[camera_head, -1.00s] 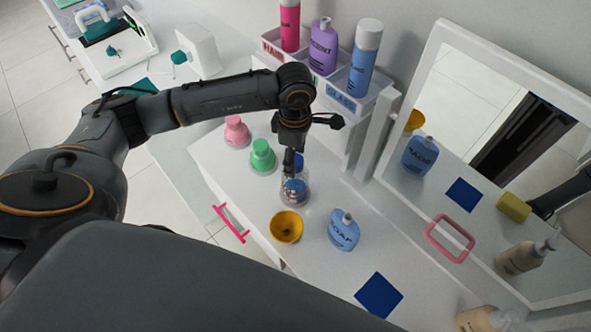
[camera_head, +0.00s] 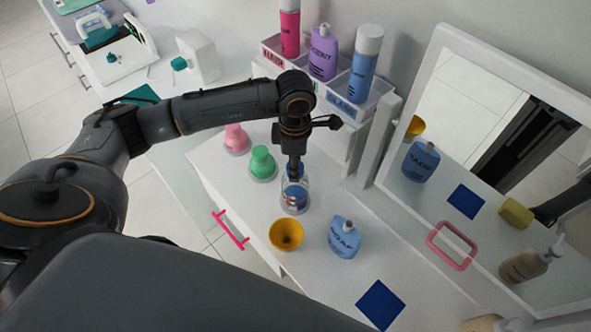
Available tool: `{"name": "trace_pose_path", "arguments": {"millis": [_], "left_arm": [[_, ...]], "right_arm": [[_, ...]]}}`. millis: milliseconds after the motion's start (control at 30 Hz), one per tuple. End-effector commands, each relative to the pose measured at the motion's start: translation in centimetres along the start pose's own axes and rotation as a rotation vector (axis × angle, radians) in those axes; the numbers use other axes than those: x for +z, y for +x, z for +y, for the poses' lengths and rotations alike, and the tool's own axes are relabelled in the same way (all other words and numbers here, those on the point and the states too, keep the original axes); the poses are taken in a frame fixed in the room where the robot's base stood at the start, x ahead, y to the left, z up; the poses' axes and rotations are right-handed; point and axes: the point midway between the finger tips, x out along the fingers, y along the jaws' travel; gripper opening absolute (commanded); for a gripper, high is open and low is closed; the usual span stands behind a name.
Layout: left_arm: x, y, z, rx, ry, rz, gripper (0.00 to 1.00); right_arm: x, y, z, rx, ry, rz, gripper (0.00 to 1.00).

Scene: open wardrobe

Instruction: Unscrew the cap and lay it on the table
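A clear round bottle (camera_head: 295,200) with blue and red marking stands on the white table (camera_head: 325,283). A blue part, apparently its cap (camera_head: 295,172), shows at its top, mostly hidden by my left gripper (camera_head: 294,168). The gripper points straight down over the bottle's neck. Its fingers are small and dark here, so I cannot tell whether they grip the cap. A blue square mat (camera_head: 380,304) lies flat on the table to the lower right, with nothing on it. My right gripper is not in view.
Pink (camera_head: 236,139) and green (camera_head: 262,163) bottles stand up-left of the clear one. A yellow bowl (camera_head: 286,235) and blue soap bottle (camera_head: 344,238) stand below it. A mirror (camera_head: 478,170) borders the table's right; a bottle rack (camera_head: 345,101) stands behind.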

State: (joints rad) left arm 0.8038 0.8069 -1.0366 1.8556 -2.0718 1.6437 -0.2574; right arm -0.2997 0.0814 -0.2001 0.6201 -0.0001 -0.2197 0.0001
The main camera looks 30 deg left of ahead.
Motion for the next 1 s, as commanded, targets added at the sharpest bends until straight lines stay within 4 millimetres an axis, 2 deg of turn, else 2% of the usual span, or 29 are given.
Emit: {"name": "trace_pose_path", "arguments": {"millis": [700,833,1000], "left_arm": [[0.02,-0.06,-0.10,-0.002,-1.173,0.002,0.07],[0.00,-0.02,-0.08,-0.001,-1.260,0.002,0.07],[-0.01,0.01,-0.06,-0.001,-1.266,0.002,0.07]], "right_arm": [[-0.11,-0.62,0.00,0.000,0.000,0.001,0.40],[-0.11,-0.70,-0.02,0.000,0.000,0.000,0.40],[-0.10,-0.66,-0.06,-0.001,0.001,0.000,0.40]]}}
